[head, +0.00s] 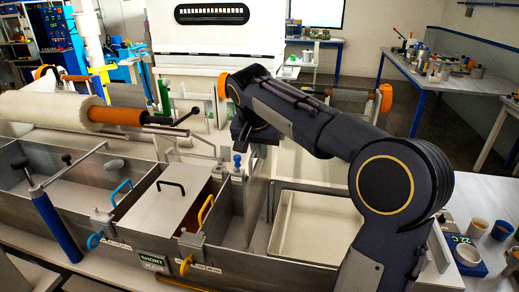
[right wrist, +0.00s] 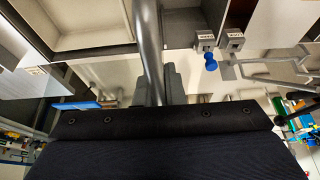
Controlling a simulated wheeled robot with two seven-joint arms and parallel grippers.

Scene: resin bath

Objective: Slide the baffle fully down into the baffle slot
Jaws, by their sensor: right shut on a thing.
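My right gripper (head: 245,138) reaches in from the right above the right end of the steel bath (head: 228,198). It is shut on the baffle (head: 257,190), a thin grey metal plate that hangs upright below the jaws. In the right wrist view the baffle (right wrist: 148,40) shows nearly edge-on, as a narrow grey strip running up from between the jaws (right wrist: 160,85). I cannot make out the baffle slot clearly. The baffle's lower edge is hard to see, so I cannot tell how deep it sits. My left gripper is not in view.
A blue knob (head: 237,160) stands on the bath rim close left of the baffle. A lid (head: 163,207) with a black handle covers part of the bath. A shallow pale tray (head: 315,228) lies to the right. A roller with an orange end (head: 115,116) lies at the back left.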

